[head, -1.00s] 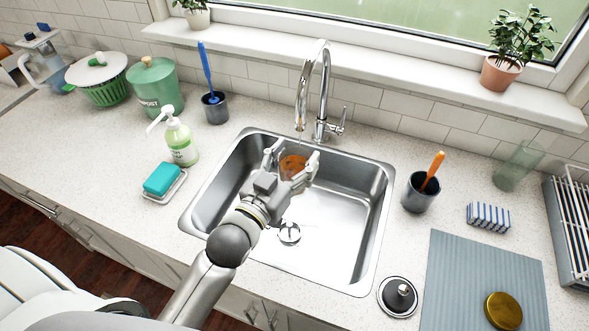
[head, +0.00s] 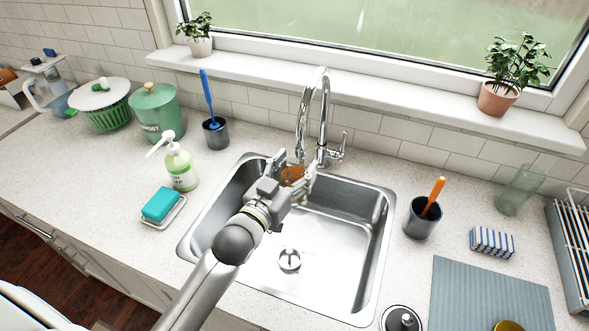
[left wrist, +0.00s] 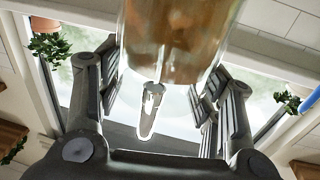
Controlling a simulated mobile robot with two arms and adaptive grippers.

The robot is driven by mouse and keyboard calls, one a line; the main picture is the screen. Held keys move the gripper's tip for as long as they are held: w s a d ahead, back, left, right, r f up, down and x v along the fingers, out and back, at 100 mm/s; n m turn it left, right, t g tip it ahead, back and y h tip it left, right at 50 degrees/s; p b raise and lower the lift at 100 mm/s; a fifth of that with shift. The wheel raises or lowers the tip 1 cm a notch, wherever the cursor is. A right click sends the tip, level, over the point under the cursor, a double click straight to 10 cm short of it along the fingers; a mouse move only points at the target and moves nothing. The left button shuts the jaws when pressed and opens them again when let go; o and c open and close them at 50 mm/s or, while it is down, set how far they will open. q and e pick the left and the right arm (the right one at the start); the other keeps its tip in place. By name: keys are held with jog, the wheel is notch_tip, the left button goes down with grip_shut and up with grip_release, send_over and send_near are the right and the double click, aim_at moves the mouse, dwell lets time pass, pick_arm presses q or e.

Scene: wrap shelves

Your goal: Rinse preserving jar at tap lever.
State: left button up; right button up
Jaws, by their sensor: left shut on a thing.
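My left gripper (head: 291,168) is shut on the preserving jar (head: 292,175), a clear glass jar with orange-brown residue. It holds the jar over the back of the steel sink (head: 363,268), close below the tap spout. In the left wrist view the jar (left wrist: 180,40) fills the top middle, between the fingers. The chrome tap (head: 325,100) stands behind the sink, with its tap lever (head: 340,147) on the right side. The fingers hide part of the jar. I cannot tell whether water is running. My right gripper is out of view.
A soap bottle (head: 180,168) and a teal sponge (head: 160,204) stand left of the sink. A dark cup with an orange-handled brush (head: 421,220) and a striped sponge (head: 492,242) are at right. A gold lid (head: 508,326) lies on the grey mat (head: 490,290).

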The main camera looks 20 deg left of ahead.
pick_arm(q)
jog(key=shift+d, duration=0.1)
dwell(0.3)
jog(key=shift+w+d, duration=0.2)
jog(key=shift+d, duration=0.3)
jog(key=shift+a+p, duration=0.25)
jog(key=shift+p, duration=0.1)
jog(key=shift+s+a, duration=0.2)
jog(key=shift+a, duration=0.15)
jog(key=shift+d, duration=0.15)
jog(key=shift+w+d+p, duration=0.2)
jog(key=shift+d+p, duration=0.15)
jog(key=shift+d, duration=0.1)
